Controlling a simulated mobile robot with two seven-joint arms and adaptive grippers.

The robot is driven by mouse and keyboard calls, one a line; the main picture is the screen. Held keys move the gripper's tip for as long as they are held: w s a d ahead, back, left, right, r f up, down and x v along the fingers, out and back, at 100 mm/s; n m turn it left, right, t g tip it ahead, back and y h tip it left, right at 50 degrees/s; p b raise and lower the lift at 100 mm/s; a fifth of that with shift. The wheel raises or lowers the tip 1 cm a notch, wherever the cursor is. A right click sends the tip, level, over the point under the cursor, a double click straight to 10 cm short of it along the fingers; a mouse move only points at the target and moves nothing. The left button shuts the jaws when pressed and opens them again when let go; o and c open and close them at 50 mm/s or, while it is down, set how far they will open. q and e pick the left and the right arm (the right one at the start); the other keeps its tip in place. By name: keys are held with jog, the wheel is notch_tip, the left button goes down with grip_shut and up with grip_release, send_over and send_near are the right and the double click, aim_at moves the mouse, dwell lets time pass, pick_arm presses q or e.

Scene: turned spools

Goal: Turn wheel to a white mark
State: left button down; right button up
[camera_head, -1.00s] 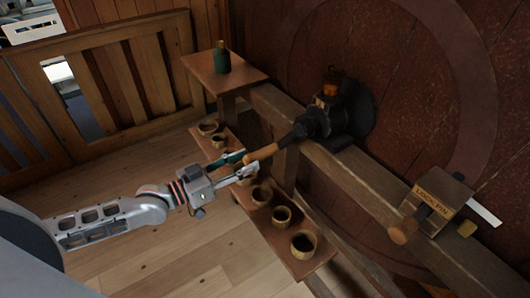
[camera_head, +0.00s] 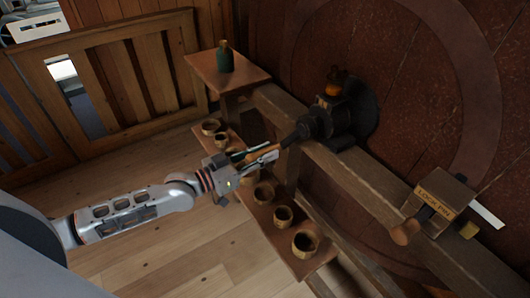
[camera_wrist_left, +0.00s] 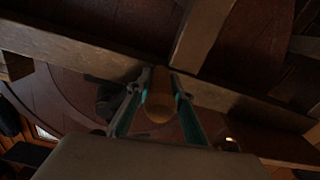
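A crank with a wooden handle (camera_head: 263,154) and a dark shaft sticks out from a black hub (camera_head: 335,115) on the big red-brown wheel (camera_head: 410,70). My left gripper (camera_head: 274,150) is at the handle, with one finger on each side of it. In the left wrist view the handle (camera_wrist_left: 160,97) lies between the two teal-lined fingers (camera_wrist_left: 160,82). Narrow gaps seem to show beside it, so the fingers look open around it. A wooden block labelled LOCK PIN (camera_head: 445,198) with a wooden knob sits on the beam at right. No white mark is clearly identifiable. My right gripper is out of view.
A low shelf (camera_head: 258,221) with several wooden cups runs below the handle. A green bottle (camera_head: 225,60) stands on a small ledge. A thick beam (camera_head: 365,188) crosses in front of the wheel. A pale pointer (camera_head: 487,214) extends beside the lock-pin block. Floor at left is clear.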

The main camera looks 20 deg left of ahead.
pick_arm(q)
jog(key=shift+s+d+f, duration=0.1)
jog(key=shift+f, duration=0.05)
jog(key=shift+s+d+f+n, duration=0.3)
jog(key=shift+d+f+n, duration=0.05)
jog(key=shift+d+n, duration=0.05)
jog(key=c, duration=1.8)
grip_release()
jog(key=shift+d+r, duration=0.1)
jog(key=shift+s+a, duration=0.35)
jog(key=shift+a, duration=0.15)
jog(key=v, duration=1.1)
